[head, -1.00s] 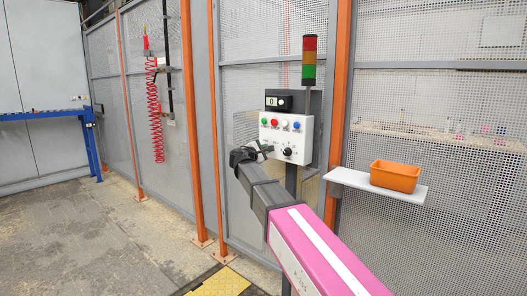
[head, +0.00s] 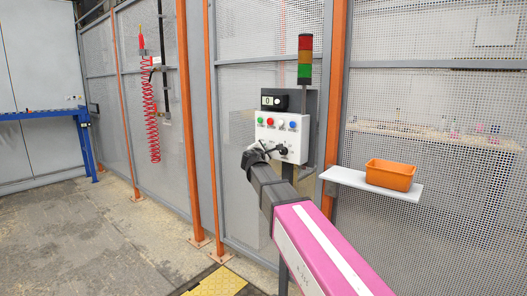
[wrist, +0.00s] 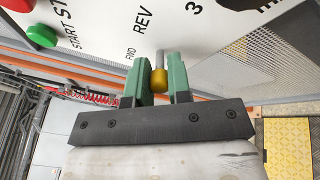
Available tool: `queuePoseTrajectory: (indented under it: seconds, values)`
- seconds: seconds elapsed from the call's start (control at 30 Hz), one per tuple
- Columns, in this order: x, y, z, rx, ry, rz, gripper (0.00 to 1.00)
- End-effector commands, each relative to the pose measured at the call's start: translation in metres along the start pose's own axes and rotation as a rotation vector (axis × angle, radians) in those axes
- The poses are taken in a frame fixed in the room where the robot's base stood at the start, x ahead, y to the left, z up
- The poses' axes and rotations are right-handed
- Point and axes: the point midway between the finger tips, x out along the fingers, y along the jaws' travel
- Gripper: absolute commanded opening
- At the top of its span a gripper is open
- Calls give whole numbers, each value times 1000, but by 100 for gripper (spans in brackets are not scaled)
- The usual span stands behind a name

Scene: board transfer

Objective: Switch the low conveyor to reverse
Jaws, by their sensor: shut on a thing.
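The control box (head: 270,134) is a white panel with a row of coloured buttons and a black knob, mounted on a post. In the wrist view its face shows the labels FWD and REV beside a small metal toggle lever (wrist: 158,76) with a yellow tip. My gripper (wrist: 163,66) has green fingers, one on each side of the lever, and is shut on it. In the head view my gripper (head: 265,150) is at the lower part of the panel, and the lever is too small to make out. I cannot tell which way the lever leans.
A stack light (head: 305,60) stands above the box. A white shelf (head: 345,178) with an orange bin (head: 390,174) is to the right. Mesh fencing with orange posts (head: 188,130) stands behind. A yellow floor plate (head: 217,282) lies below; open floor is at left.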

Motion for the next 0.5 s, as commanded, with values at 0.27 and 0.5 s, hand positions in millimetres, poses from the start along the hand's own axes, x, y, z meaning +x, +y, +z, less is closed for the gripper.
queuePoseTrajectory:
  seconds: [0.27, 0.5]
  values:
    - [0, 0, 0, 1, -1, -1, 44]
    - [0, 0, 0, 0, -1, -1, 44]
